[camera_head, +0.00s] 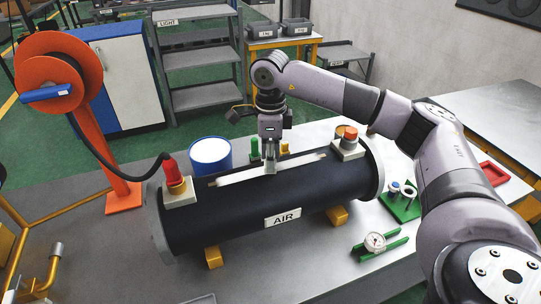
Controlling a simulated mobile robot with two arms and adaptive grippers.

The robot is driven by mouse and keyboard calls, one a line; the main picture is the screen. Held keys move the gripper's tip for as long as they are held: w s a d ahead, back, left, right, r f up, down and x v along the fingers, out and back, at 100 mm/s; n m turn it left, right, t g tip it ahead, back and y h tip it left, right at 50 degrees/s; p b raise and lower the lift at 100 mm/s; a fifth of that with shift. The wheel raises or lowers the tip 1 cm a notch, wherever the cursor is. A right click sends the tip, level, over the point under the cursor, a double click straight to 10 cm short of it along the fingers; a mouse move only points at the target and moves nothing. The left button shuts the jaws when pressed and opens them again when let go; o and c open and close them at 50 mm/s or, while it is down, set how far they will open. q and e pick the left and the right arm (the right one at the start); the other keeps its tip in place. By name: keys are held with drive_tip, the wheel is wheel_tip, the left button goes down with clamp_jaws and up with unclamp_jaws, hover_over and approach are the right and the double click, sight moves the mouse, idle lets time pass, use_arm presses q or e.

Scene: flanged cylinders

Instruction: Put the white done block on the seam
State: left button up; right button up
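The black flanged cylinder (300,201) with an AIR label lies across the grey table. A long white bar (240,177), which looks like the white done block, lies lengthwise along its top. Brownish ends of what looks like the seam (323,155) show just past the bar's ends. My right gripper (270,167) points down at the middle of the bar, its near finger in front of it. The far finger is hidden, so whether it grips the bar is unclear. My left gripper is out of view.
White blocks with a red cap (173,175) and an orange cap (348,137) sit at the cylinder's ends. A blue-white drum (210,156) and small green and yellow pieces stand behind. A gauge (375,242) and a green tray (402,207) are at right.

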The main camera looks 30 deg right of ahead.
drive_tip(key=o, duration=0.5)
drive_tip(key=shift+r, duration=0.1)
wheel_tip(320, 180, up, 12)
drive_tip(key=shift+f, duration=0.1)
idle(0.4)
idle(0.5)
